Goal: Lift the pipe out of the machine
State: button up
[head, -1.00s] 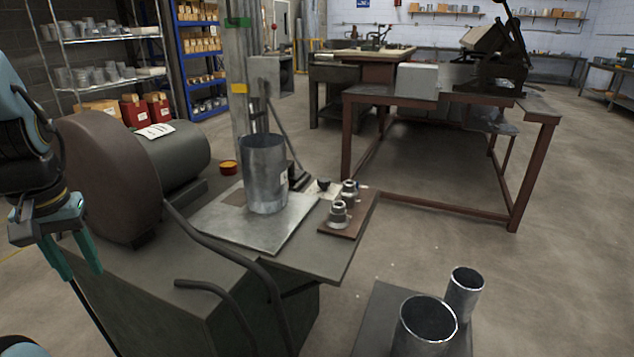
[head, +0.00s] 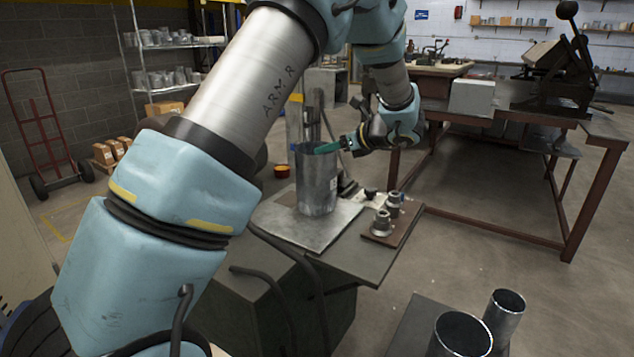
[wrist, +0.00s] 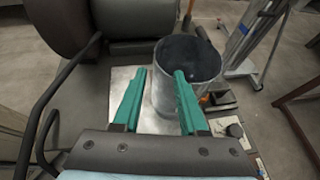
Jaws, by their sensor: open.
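The pipe (head: 317,185) is a grey metal cylinder, open at the top, standing upright on the flat metal plate (head: 275,222) of the machine (head: 360,260). It also shows in the wrist view (wrist: 175,95). My gripper (head: 332,146) is at the pipe's upper rim, with a green finger over its mouth. In the wrist view my gripper (wrist: 160,74) is open. Its right finger overlaps the pipe's mouth and its left finger is outside, left of the pipe. The near rim lies between them in the picture. I cannot tell whether either finger touches the pipe.
Small metal fittings (head: 383,222) stand on a brown board right of the pipe. Two open pipes (head: 503,312) stand on a low surface at the lower right. A brown-legged table (head: 560,120) is behind. A large drum (wrist: 60,35) is left of the pipe in the wrist view.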

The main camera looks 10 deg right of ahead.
aim_at(305, 155)
jog(key=p+x, duration=0.1)
jog(key=x, duration=0.3)
jog(key=p+x, duration=0.1)
jog(key=x, duration=0.3)
jog(key=shift+a+p, duration=0.4)
jog(key=shift+f, duration=0.1)
jog(key=shift+c, duration=0.2)
grip_shut()
jog(key=shift+s, duration=0.1)
dwell(0.5)
